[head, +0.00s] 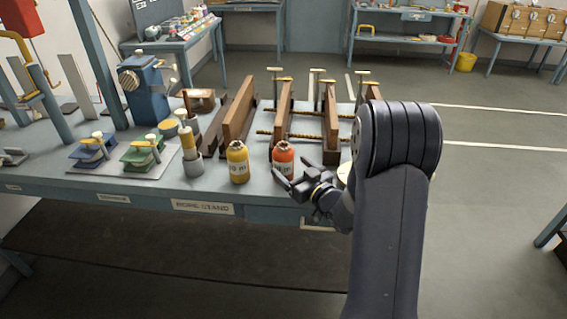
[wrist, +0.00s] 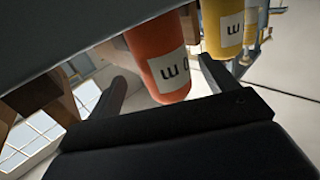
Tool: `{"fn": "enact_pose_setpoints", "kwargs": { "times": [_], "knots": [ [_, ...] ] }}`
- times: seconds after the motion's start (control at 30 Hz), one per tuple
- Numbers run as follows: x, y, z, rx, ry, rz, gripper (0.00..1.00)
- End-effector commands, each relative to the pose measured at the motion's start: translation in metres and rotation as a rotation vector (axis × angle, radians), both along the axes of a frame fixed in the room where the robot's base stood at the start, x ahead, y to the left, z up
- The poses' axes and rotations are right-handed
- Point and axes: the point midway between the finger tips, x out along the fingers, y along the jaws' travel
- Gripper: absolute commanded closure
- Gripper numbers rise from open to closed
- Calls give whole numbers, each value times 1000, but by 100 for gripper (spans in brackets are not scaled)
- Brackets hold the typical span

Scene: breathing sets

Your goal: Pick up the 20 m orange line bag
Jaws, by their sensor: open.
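The orange line bag (head: 283,163) stands upright near the front edge of the workbench (head: 120,185) in the head view. In the wrist view the orange bag (wrist: 162,72) shows between the fingers, with a white label partly readable. My gripper (head: 296,187) is open, just in front of and slightly right of the bag's lower part. In the wrist view my gripper (wrist: 165,85) has one finger on each side of the bag, with nothing held. I cannot tell whether a finger touches it.
A yellow line bag (head: 237,163) stands just left of the orange one; it also shows in the wrist view (wrist: 222,32). Wooden clamped boards (head: 238,108) stand behind. The floor at right is clear.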

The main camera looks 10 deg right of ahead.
Motion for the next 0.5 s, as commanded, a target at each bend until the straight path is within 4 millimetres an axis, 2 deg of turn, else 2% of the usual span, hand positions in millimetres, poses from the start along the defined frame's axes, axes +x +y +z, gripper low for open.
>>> {"fn": "enact_pose_setpoints", "kwargs": {
  "times": [0.1,0.23,0.5],
  "knots": [
    [17,13,6,-1,0,4,19],
    [31,18,4,0,0,2,19],
    [36,20,3,0,-1,0,19]
  ]
}}
